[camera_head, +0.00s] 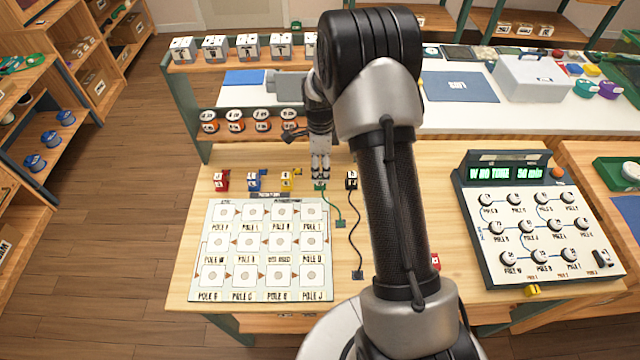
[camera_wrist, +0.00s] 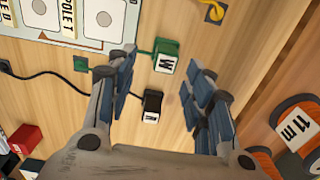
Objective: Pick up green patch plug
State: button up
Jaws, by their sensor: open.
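The green patch plug (camera_wrist: 166,56) has a white labelled face and lies on the wooden table. In the wrist view it sits in the gap between my gripper's fingertips (camera_wrist: 163,74), with space on both sides. In the head view the green plug (camera_head: 319,186) shows just under my gripper (camera_head: 320,172), partly hidden by it. Its green cord runs to a small green square end (camera_head: 340,223). My gripper is open, points down and holds nothing.
A black plug (camera_wrist: 152,105) lies close to the green one, also within the finger span. Red (camera_head: 221,180), blue (camera_head: 254,180) and yellow (camera_head: 286,179) plugs stand to the left. A pole board (camera_head: 213,285) lies in front, a dial panel (camera_head: 478,270) to the right.

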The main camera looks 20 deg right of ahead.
aim_at(320, 175)
jog(key=f, duration=0.2)
jog(key=f+b, duration=0.1)
jog(key=f, duration=0.1)
jog(key=f+b, duration=0.1)
jog(key=f, duration=0.1)
jog(key=shift+w+d+f, duration=0.1)
jog(key=shift+w+f, duration=0.15)
jog(key=shift+w, duration=0.15)
jog(key=shift+r, duration=0.1)
jog(key=shift+c, duration=0.6)
grip_shut()
jog(key=shift+r, duration=0.1)
notch_tip(320, 175, up, 20)
jog(key=p, duration=0.5)
